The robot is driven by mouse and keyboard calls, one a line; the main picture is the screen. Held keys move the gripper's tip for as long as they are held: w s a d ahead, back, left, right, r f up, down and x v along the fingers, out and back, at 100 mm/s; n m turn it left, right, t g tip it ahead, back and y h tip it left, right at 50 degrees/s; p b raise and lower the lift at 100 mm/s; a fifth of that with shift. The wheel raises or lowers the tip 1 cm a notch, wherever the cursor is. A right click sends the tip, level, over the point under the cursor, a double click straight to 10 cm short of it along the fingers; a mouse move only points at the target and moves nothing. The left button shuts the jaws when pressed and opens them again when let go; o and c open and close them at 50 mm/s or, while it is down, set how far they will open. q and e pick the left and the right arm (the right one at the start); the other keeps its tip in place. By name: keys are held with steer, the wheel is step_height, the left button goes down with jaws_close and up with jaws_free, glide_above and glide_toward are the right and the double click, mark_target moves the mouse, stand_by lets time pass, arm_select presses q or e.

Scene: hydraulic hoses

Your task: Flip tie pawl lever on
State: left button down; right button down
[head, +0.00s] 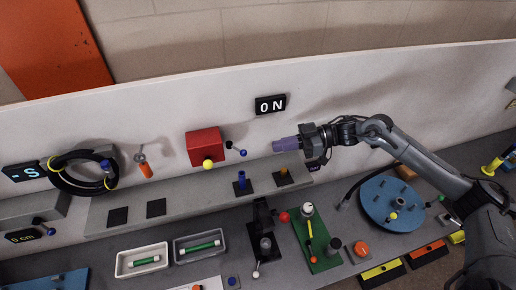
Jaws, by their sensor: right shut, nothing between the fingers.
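A black sign reading "ON" (270,104) is on the pale back wall. Below it and to the left, a small lever with a blue ball end (242,153) sticks out from the wall beside a red box (204,145). I cannot tell for sure that this lever is the tie pawl lever. My right gripper (274,146) reaches in from the right with its purple fingers pointing left. It is shut and empty, a short gap to the right of the blue ball. My left gripper is out of view.
A yellow ball (208,165) sits below the red box. A black hose coil (70,188) hangs at left. On the bench stand a green plate (322,261) with levers, a blue disc (378,211) and two trays with green cylinders (145,261). A grey ledge (190,190) runs along the wall.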

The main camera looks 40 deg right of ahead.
steer(key=p, duration=0.1)
glide_toward(238, 150)
steer(key=a, duration=0.3)
steer(key=shift+w+a+f+p, duration=0.45)
steer(key=shift+w+a+f, duration=0.1)
steer(key=shift+w+f, duration=0.2)
steer(key=shift+a+r, duration=0.1)
